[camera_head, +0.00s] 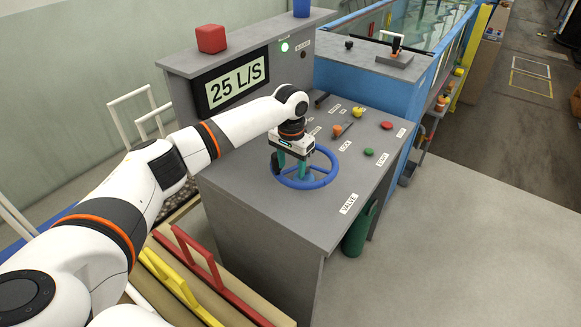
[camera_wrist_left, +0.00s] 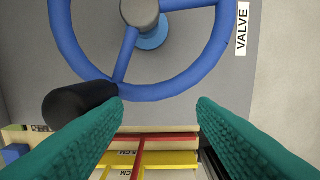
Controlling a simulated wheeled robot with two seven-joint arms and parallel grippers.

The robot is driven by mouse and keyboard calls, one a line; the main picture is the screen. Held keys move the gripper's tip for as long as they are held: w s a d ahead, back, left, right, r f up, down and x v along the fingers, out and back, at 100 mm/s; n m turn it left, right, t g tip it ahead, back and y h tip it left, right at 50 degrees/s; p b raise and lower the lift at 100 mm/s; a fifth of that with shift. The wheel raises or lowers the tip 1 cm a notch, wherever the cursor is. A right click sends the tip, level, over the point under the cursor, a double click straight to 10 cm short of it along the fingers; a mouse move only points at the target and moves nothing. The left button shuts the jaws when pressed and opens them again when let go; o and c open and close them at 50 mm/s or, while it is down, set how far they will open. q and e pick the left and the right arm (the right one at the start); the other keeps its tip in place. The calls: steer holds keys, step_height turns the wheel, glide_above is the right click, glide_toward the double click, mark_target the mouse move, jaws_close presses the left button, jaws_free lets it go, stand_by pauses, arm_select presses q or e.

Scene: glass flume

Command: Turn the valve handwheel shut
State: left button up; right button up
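The blue valve handwheel (camera_head: 302,186) lies flat on the grey console top, beside the VALVE label. In the left wrist view the handwheel (camera_wrist_left: 165,88) shows its rim, spokes and grey hub, with a black knob (camera_wrist_left: 80,110) on the rim. My left gripper (camera_head: 291,166) is over the handwheel, pointing down. My right gripper is not in view.
A display (camera_head: 236,82) reads 25 L/S, with a lit green lamp (camera_head: 284,47) nearby. Buttons and levers, including a yellow knob (camera_head: 358,112) and a red button (camera_head: 387,125), stand beyond the wheel. Red and yellow handled frames (camera_head: 205,262) stand left of the console.

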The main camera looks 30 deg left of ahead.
mark_target(292, 180)
arm_select(q)
steer(key=shift+s+d+f, duration=0.1)
steer(key=shift+s+f, duration=0.2)
steer(key=shift+f, duration=0.3)
steer(key=shift+s+f, duration=0.25)
steer(key=shift+f, duration=0.35)
steer(key=shift+c, duration=0.2)
steer(key=shift+s, duration=0.1)
steer(key=c, duration=0.9)
steer(key=shift+w+f, duration=0.2)
steer(key=shift+w, duration=0.15)
jaws_close()
steer(key=shift+w+a+f+g, duration=0.25)
steer(key=shift+w+g, duration=0.05)
steer(key=shift+w, duration=0.4)
steer(key=shift+r, duration=0.1)
steer(key=shift+s+r, duration=0.25)
steer(key=shift+s, duration=0.05)
steer(key=shift+s+r, duration=0.15)
steer(key=shift+s, duration=0.05)
steer(key=shift+w, duration=0.3)
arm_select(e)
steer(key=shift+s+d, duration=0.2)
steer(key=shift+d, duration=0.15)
arm_select(q)
steer(key=shift+s, duration=0.15)
